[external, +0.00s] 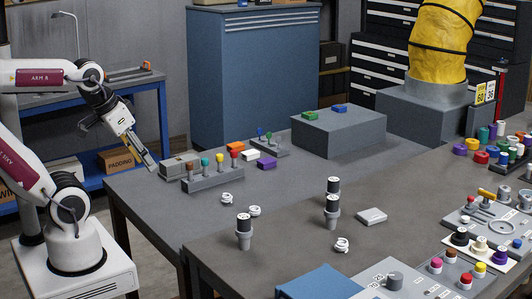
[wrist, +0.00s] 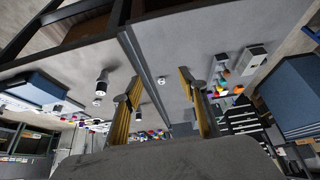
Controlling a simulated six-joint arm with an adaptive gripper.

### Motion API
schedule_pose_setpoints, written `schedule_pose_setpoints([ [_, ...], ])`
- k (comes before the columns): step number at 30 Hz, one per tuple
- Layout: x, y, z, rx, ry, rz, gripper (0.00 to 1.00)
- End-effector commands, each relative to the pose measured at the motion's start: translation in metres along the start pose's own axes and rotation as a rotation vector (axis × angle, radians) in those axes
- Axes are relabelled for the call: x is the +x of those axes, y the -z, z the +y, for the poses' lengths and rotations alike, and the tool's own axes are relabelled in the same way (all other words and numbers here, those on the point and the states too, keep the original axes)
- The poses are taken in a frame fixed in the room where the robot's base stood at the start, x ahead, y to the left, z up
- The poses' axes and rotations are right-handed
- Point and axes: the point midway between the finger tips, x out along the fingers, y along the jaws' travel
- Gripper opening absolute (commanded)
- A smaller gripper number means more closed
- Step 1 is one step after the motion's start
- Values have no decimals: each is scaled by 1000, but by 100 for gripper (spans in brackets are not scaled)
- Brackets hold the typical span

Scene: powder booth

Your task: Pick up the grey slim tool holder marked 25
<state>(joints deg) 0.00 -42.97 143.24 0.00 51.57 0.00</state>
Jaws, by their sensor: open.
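One holder (external: 244,232) is at the near left, and two more stand close together near the middle, a rear holder (external: 333,187) and a front holder (external: 332,211). Their markings are too small to read, so I cannot tell which is 25. The wrist view shows a black-topped holder (wrist: 101,86), tilted in the picture. My gripper (external: 149,162) is at the table's far left corner, well away from the holders. In the wrist view its fingers (wrist: 163,92) are apart with nothing held between them.
A grey rack (external: 212,180) with coloured knobs stands near my gripper. Small white pieces (external: 227,198) and a pale block (external: 371,216) lie on the table. A large grey box (external: 338,132) is behind. Crowded trays and coloured pieces fill the right side. The table between is mostly clear.

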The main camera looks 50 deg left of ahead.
Motion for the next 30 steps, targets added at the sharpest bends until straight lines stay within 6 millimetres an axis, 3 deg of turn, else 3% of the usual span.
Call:
schedule_pose_setpoints([
  [11, 5, 14, 6, 14, -16, 18, 42],
  [17, 17, 47, 22, 43, -56, 67, 42],
  [30, 58, 140, 79, 108, -155, 220, 42],
])
